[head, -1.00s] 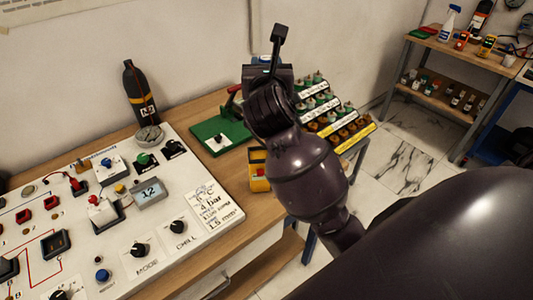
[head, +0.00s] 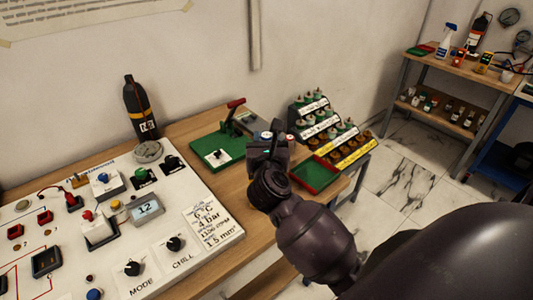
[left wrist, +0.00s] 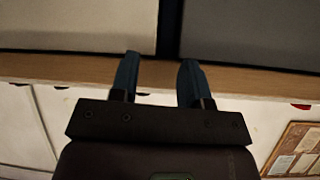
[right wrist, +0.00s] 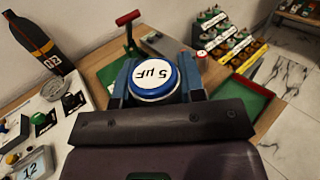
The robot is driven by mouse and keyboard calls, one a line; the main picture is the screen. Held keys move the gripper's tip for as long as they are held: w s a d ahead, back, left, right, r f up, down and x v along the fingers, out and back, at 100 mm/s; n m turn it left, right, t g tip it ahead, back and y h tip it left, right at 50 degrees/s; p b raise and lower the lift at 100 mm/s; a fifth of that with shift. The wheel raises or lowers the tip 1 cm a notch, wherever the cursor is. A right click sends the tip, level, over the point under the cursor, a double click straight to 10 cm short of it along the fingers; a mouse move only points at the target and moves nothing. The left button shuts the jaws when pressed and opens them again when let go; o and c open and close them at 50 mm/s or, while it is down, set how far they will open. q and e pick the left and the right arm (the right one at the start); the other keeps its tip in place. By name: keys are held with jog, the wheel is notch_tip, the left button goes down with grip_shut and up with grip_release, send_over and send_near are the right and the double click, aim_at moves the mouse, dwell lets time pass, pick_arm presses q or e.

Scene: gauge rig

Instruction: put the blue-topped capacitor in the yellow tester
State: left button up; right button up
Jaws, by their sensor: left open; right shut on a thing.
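The capacitor (right wrist: 152,78) has a white top with a blue rim, marked 5 µF. My right gripper (right wrist: 154,84) is shut on it, one blue finger on each side. In the head view my right gripper (head: 267,143) is above the bench's right part, and the capacitor's blue-and-white top (head: 265,134) just shows there. The yellow tester is not visible now; my right arm seems to cover its place beside the panel. My left gripper (left wrist: 155,78) is open and empty near a wooden edge in the left wrist view, and out of the head view.
A green board (head: 218,147) with a red-handled lever stands behind the gripper. A red-and-green tray (head: 315,174) and a stepped rack of capacitors (head: 330,128) are to the right. A red-topped part (right wrist: 201,57) stands just beyond the gripper. The white control panel (head: 190,240) fills the left.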

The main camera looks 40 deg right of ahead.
jog(key=shift+f, duration=1.95)
jog(key=shift+f, duration=0.3)
jog(key=o, duration=1)
